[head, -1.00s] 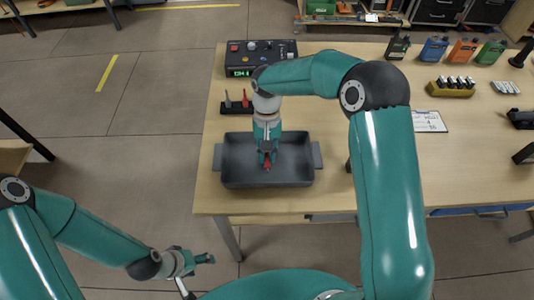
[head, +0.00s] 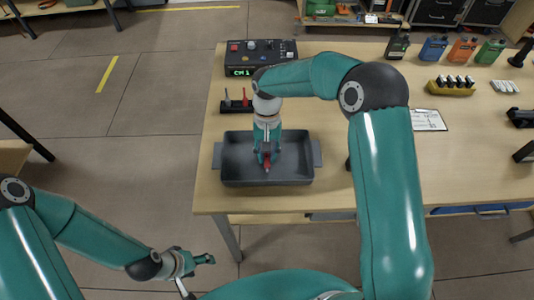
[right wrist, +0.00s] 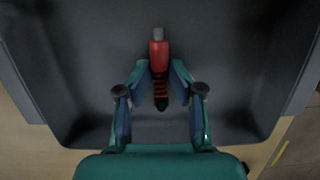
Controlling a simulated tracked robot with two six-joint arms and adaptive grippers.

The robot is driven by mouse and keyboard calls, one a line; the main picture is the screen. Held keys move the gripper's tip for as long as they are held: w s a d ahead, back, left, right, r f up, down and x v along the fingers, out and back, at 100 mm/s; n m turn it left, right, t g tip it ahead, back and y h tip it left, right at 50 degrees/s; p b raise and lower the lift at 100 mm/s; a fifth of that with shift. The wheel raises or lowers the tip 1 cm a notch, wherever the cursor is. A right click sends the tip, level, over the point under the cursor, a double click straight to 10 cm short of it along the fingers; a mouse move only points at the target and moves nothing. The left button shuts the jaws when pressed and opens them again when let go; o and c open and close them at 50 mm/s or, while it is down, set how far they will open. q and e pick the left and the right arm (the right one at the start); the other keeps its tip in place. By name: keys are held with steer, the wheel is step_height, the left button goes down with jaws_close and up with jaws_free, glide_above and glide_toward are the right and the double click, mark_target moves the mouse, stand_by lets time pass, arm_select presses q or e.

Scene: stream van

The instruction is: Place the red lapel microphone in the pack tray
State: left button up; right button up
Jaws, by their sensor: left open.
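The red lapel microphone (head: 267,168) is in the grey pack tray (head: 230,178), near its middle. In the right wrist view the microphone (right wrist: 159,60) has a grey tip and a dark ribbed lower part, and appears to lie on the tray floor (right wrist: 90,75). My right gripper (head: 267,160) is down inside the tray, pointing at the floor. Its fingers (right wrist: 160,78) stand on both sides of the microphone with a small gap on each side, so it looks open. My left gripper (head: 198,274) is open and empty, low in front of the table's left side.
A small black rack (head: 237,106) holding a grey and a red piece stands behind the tray. A control box (head: 262,57) is farther back.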

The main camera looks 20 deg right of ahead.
steer(key=shift+o, duration=0.2)
steer(key=shift+f, duration=0.75)
steer(key=shift+r, duration=0.25)
steer(key=shift+r+p, duration=0.3)
steer(key=shift+p, duration=0.1)
steer(key=a+v, duration=0.1)
steer(key=v, duration=1.1)
steer(key=shift+w+d+r+b, duration=0.15)
steer(key=shift+d+r+b, duration=0.2)
steer(key=shift+d, duration=0.2)
